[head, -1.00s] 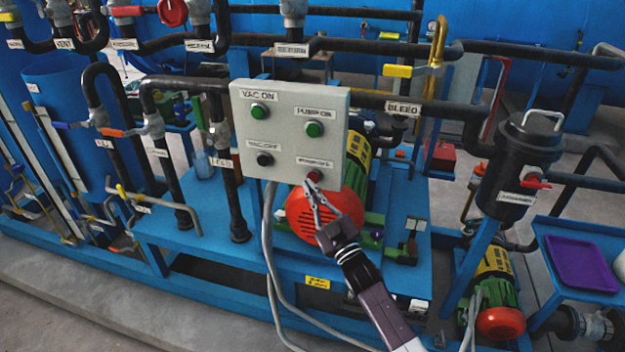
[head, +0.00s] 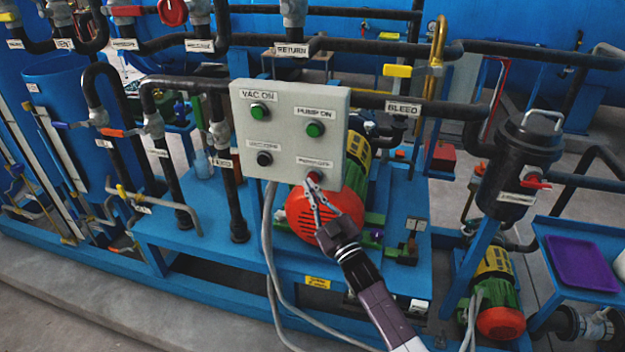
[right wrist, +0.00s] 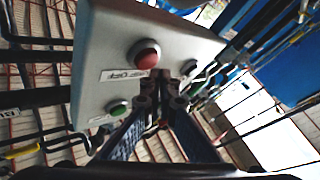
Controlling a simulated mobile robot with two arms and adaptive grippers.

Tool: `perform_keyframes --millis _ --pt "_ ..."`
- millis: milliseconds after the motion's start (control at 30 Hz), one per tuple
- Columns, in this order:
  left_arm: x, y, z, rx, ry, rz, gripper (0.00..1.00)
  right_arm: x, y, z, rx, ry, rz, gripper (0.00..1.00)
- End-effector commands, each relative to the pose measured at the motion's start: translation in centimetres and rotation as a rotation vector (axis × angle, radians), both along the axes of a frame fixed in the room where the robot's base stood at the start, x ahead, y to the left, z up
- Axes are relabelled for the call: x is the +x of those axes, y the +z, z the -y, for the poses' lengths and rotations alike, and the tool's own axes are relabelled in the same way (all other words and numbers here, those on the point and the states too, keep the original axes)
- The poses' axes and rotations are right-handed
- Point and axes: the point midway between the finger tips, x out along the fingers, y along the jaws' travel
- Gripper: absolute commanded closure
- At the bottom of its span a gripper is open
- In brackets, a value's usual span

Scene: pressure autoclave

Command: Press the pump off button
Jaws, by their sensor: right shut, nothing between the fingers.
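The grey control box (head: 285,140) carries two green buttons on top and a black one at lower left. The red pump off button (head: 314,177) is at its lower right, under a label. My right gripper (head: 309,184) is shut and empty, with its fingertips at the red button's lower edge in the head view. In the right wrist view the red button (right wrist: 145,54) stands out from the panel, just beyond the tips of my right gripper (right wrist: 160,75). I cannot tell whether the tips touch it. My left gripper is not in view.
A red and green pump motor (head: 325,210) sits behind and below the box. Grey cables (head: 268,240) hang from the box. Black pipes with valves surround it. A blue table with a purple tray (head: 580,263) stands at the right.

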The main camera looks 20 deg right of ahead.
Motion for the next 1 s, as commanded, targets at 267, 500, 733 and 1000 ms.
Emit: perform_keyframes --millis 267,500,733,1000 --pt "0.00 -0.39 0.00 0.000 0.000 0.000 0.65 0.55 -0.04 0.39 0.000 0.000 -0.001 1.00" --pt "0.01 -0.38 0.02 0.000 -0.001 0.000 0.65 0.55 -0.01 0.39 0.000 0.000 0.000 1.00" --pt "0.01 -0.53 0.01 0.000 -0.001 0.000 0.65 0.72 -0.03 0.50 -0.001 0.000 0.000 1.00" --pt "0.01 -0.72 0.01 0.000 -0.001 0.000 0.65 1.00 0.00 0.68 -0.001 0.000 0.001 1.00"
